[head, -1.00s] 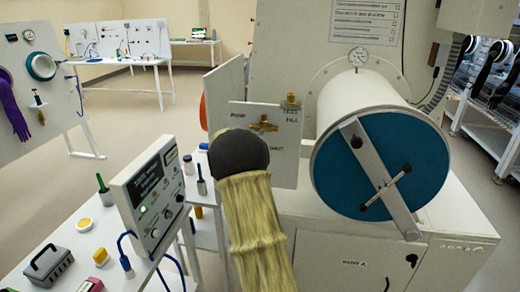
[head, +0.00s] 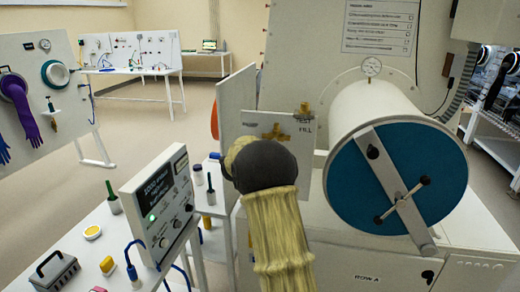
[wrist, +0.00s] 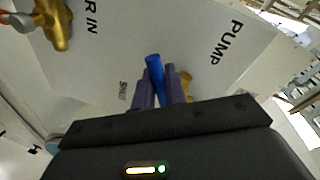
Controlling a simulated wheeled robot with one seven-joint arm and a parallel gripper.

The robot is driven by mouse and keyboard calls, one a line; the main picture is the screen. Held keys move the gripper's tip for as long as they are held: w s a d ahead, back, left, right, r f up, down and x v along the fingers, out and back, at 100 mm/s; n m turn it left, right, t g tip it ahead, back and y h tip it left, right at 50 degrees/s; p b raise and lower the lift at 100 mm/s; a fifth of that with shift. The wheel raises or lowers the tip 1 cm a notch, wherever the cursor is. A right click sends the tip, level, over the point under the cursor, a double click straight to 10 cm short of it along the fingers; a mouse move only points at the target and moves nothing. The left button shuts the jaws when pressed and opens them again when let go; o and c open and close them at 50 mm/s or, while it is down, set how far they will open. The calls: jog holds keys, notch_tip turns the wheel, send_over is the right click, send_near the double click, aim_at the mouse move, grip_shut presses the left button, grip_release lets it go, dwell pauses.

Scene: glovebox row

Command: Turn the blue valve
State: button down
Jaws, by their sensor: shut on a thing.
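The blue valve handle (wrist: 154,68) shows in the wrist view as a blue lever between the two purple-grey fingers of my gripper (wrist: 158,88). The fingers are shut on it, and its tip sticks out beyond them. It lies between the printed words SHUT and PUMP on the white panel. Some of the brass valve body (wrist: 187,82) shows beside the right finger. In the head view, brass parts (head: 276,132) show on the panel just above my wrist. My fingers and the blue handle are hidden there behind my dark wrist and yellow sleeve.
Another brass fitting (wrist: 52,22) sits at the wrist view's top left. A large white cylinder with a blue round door (head: 395,185) stands right of my arm. A control box (head: 160,205) stands on a bench at left. Open floor lies beyond.

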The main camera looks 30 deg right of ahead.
jog(key=c, duration=1.5)
grip_release()
